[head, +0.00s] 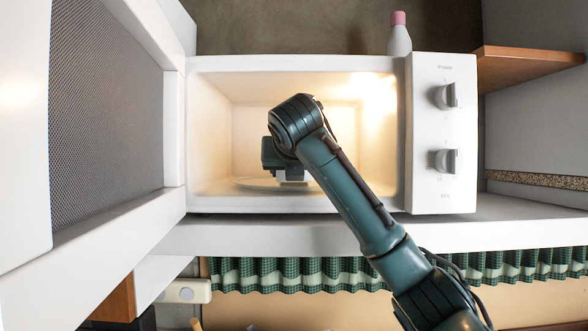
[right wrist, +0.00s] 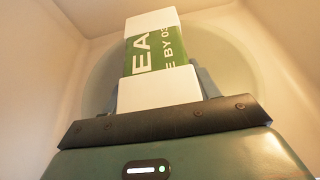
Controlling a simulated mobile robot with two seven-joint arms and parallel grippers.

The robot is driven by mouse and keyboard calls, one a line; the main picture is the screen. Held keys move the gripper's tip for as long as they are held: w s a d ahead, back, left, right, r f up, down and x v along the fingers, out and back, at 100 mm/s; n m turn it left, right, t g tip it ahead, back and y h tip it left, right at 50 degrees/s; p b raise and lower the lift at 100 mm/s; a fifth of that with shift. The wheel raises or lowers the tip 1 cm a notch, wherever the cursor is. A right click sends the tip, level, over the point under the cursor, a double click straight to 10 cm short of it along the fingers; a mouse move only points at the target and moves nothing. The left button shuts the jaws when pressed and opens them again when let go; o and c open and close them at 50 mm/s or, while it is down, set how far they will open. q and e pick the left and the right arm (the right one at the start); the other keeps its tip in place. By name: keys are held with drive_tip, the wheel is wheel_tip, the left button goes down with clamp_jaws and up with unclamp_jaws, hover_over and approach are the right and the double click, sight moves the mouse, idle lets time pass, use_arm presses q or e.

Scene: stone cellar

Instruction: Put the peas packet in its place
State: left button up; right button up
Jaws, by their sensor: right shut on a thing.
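The peas packet (right wrist: 160,55) is a white and green box with the letters "EA" and "E BY 03" on it, seen in the right wrist view. My right gripper (right wrist: 160,88) is shut on it, with a finger at each side. In the head view my right arm reaches into the open white microwave (head: 300,205), and the gripper (head: 290,174) is low inside it, over the round turntable (head: 250,184). The arm mostly hides the packet there. I cannot tell whether the packet touches the turntable. My left gripper is not in view.
The microwave door (head: 110,225) stands wide open on the left. The control panel with two knobs (head: 443,130) is on the right. A white bottle with a pink cap (head: 400,38) stands behind. A green checked curtain (head: 300,272) hangs below the white counter edge (head: 260,237).

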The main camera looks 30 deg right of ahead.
drive_tip(key=o, duration=0.9)
drive_tip(key=shift+w+f, duration=0.3)
drive_tip(key=shift+o, duration=0.8)
drive_tip(key=shift+w, duration=0.1)
drive_tip(key=shift+o, duration=1.4)
drive_tip(key=shift+s+r, duration=0.1)
drive_tip(key=shift+s, duration=0.1)
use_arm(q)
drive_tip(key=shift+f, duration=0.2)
use_arm(e)
drive_tip(key=shift+w, duration=0.1)
drive_tip(key=b+v, duration=0.3)
drive_tip(key=v, duration=0.7)
drive_tip(key=shift+r+b, duration=0.15)
drive_tip(key=shift+b, duration=0.15)
drive_tip(key=shift+b+v, duration=0.45)
drive_tip(key=shift+v, duration=0.45)
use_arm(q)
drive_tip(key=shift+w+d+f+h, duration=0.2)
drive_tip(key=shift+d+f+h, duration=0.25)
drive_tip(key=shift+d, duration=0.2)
